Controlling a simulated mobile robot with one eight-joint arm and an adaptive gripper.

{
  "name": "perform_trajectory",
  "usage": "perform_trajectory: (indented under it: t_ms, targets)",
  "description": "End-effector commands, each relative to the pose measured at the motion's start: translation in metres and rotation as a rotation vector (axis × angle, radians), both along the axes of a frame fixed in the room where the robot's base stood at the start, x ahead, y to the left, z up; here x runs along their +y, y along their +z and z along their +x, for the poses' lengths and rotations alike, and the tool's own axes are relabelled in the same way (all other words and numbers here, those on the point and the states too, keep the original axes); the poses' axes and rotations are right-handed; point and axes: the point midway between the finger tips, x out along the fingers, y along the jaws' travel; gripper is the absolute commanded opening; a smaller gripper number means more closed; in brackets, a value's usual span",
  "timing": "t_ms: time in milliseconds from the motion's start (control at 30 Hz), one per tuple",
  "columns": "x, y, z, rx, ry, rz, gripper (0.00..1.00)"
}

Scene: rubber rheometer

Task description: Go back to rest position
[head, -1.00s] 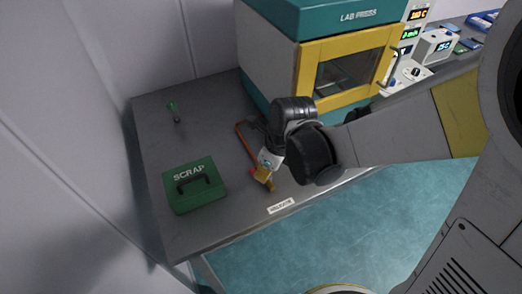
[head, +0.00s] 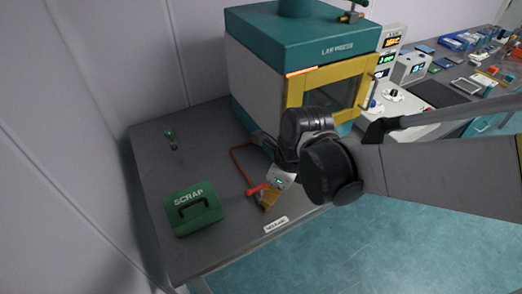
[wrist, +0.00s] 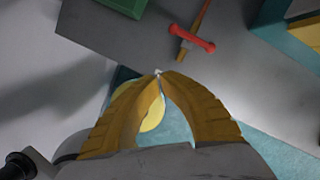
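My gripper (head: 267,206) hangs above the front edge of the grey bench (head: 220,142), left of the lab press. In the wrist view its two ochre fingers (wrist: 159,73) curve together and their tips meet. A red-handled piece (wrist: 195,40) with an orange-brown rod lies beyond the tips in the wrist view. In the head view the red part (head: 257,189) and the orange-brown rod (head: 240,165) show beside my gripper, partly hidden by it.
The teal lab press (head: 290,40) has a yellow-framed door. A wall closes off the left; teal floor (head: 330,250) lies open in front.

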Motion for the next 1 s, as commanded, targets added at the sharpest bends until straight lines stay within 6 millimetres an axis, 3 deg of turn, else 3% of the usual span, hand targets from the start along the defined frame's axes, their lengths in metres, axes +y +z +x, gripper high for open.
perform_trajectory:
  t_ms: [133,667,833,1000]
  targets:
    - [-0.001,0.008,-0.002,0.000,0.000,0.000,0.00]
    - [-0.002,0.009,-0.002,-0.010,0.020,-0.003,0.00]
    - [-0.021,0.022,-0.005,-0.132,0.267,-0.065,0.00]
    - [-0.056,0.044,-0.014,-0.339,0.752,-0.242,0.00]
